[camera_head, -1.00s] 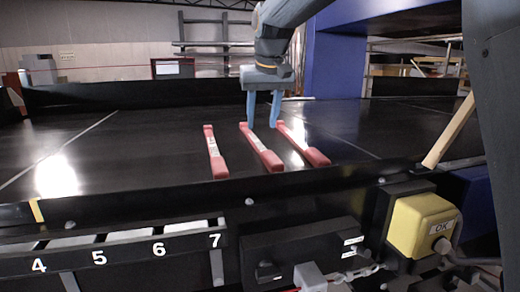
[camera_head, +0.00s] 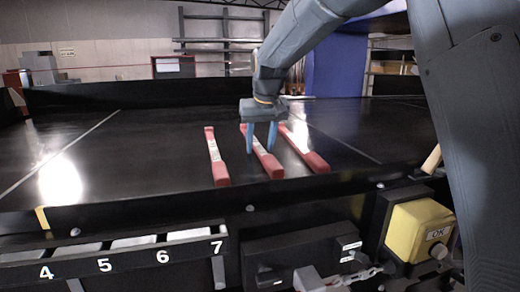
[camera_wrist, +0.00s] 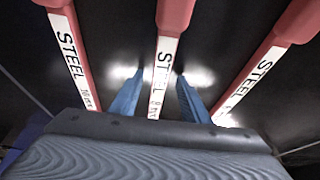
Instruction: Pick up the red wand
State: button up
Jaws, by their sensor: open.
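Three red wands with white labels lie side by side on the black conveyor (camera_head: 110,165): a left wand (camera_head: 216,158), a middle wand (camera_head: 267,162) and a right wand (camera_head: 304,148). In the wrist view the labels read "STEEL" on the left wand (camera_wrist: 72,50), the middle wand (camera_wrist: 164,62) and the right wand (camera_wrist: 262,70). My gripper (camera_head: 262,152) is open, pointing down over the middle wand. In the wrist view its blue fingers (camera_wrist: 157,92) stand on either side of the middle wand's label, without closing on it. Whether the fingertips touch the belt cannot be told.
The conveyor has a raised black front edge (camera_head: 150,206) and a back wall (camera_head: 130,92). In front are numbered slots (camera_head: 130,258) and a yellow OK button box (camera_head: 418,230). The belt left of the wands is clear.

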grip_shut()
jog(key=shift+r, duration=0.2)
